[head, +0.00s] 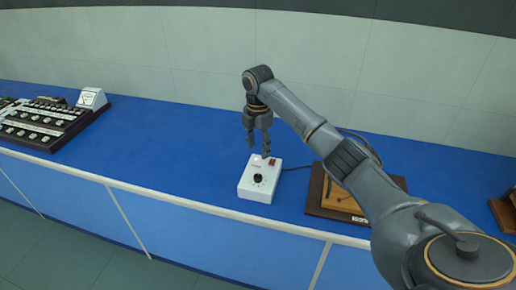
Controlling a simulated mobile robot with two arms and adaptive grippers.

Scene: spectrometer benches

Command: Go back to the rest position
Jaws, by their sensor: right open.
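My right gripper (258,146) hangs from my right arm, fingers pointing down, just above the back edge of a small white box (260,186). Its fingers are open and hold nothing. The box has a black knob on its face, a red switch at its back right and a small lit lamp at its back left. I cannot tell whether a fingertip touches the box. My left gripper is out of the picture.
The box stands on a long blue bench (160,140). A wooden device on a dark base (316,203) lies to the right, partly behind my arm. A black control panel (45,122) with a white meter (92,97) is at the far left. The bench between is clear.

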